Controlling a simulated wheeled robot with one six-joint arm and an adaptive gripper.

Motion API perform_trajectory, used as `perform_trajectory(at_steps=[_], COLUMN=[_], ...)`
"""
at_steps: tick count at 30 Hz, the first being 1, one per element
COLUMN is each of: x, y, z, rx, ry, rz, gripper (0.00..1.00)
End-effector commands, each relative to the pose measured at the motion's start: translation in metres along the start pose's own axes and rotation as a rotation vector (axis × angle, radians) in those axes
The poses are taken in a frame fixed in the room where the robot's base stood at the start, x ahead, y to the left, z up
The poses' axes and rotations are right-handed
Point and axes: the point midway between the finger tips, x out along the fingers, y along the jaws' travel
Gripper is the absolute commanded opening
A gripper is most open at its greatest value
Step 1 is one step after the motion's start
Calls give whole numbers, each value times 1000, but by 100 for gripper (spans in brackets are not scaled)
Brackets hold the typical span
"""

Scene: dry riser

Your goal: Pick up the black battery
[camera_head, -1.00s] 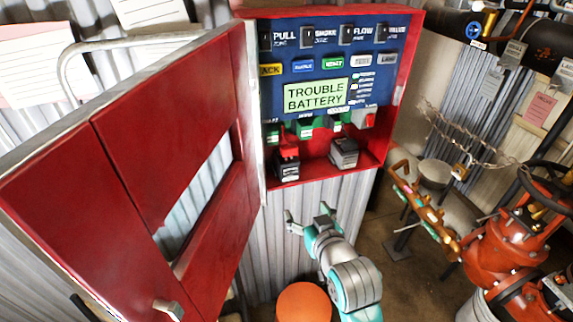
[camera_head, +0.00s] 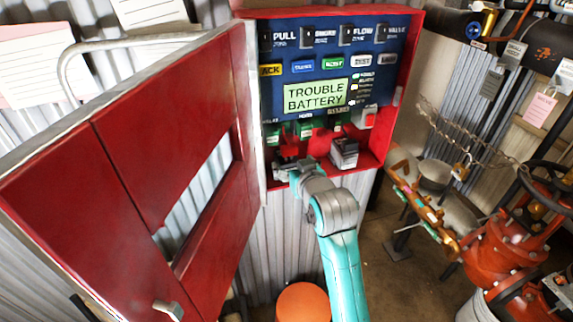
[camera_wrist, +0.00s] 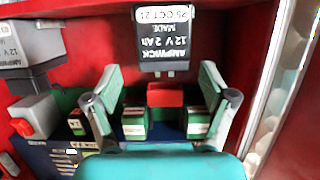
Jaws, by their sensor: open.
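The black battery (camera_wrist: 165,40) is at the top centre of the wrist view, with its white lettering upside down. It sits in the lower part of the red panel box (camera_head: 412,60); in the head view my gripper hides most of it. My gripper (camera_wrist: 160,72) is open and empty. Its two fingers show on either side of the battery's line, with the tips just short of the battery's body. I cannot tell whether they touch it. A red block (camera_wrist: 165,95) shows between the fingers, close to the battery's end.
A grey battery (camera_head: 344,152) stands right of my gripper, also in the wrist view (camera_wrist: 30,45). Green blocks (camera_wrist: 135,122) flank the red block. The red door (camera_head: 150,130) hangs open on the left. The box's side wall (camera_wrist: 290,50) is close by.

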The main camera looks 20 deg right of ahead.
Motion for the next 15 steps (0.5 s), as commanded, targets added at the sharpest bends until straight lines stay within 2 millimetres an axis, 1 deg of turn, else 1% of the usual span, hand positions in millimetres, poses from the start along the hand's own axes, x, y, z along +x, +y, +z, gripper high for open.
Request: perform_trajectory(at_steps=[2, 9, 12, 15], x=[6, 39, 48, 51], y=[-1, -4, -4, -4], z=[-1, -1, -1, -1], rx=[0, 0, 0, 0], ry=[0, 0, 0, 1], rz=[0, 0, 0, 0], gripper=[83, 83, 83, 83])
